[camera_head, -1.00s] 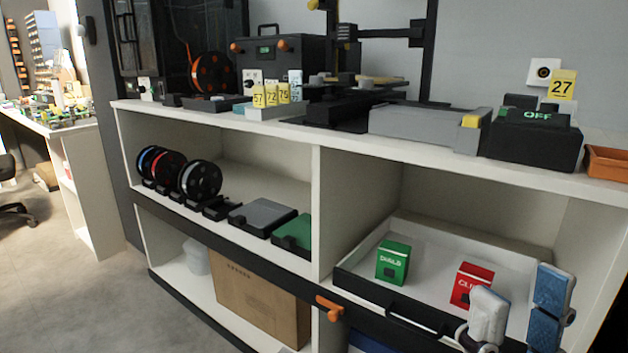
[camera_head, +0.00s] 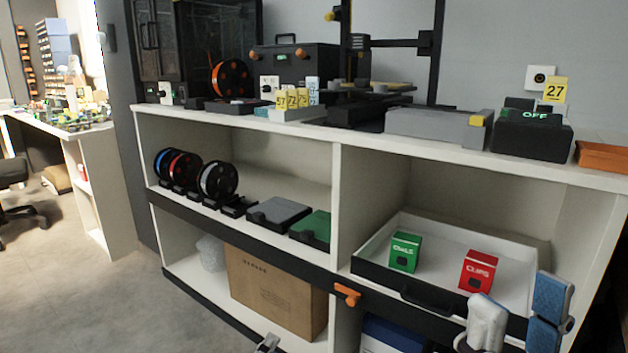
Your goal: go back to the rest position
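My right gripper (camera_head: 519,309) is at the bottom right, in front of the open drawer. Its blue-and-grey fingers stand apart with nothing seen between them, and the wrist is cut off by the frame. A small grey part of my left gripper (camera_head: 268,343) shows at the bottom edge, and the rest is out of view. A green box (camera_head: 405,252) and a red box (camera_head: 477,271) stand in the white drawer (camera_head: 450,238), apart from the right gripper.
The white shelf unit (camera_head: 245,128) fills the middle, with machines on top and spools (camera_head: 217,180) inside. An orange handle (camera_head: 347,294) juts from its dark front rail. A cardboard box (camera_head: 270,290) sits on the lower shelf. Grey floor (camera_head: 120,310) is open at left.

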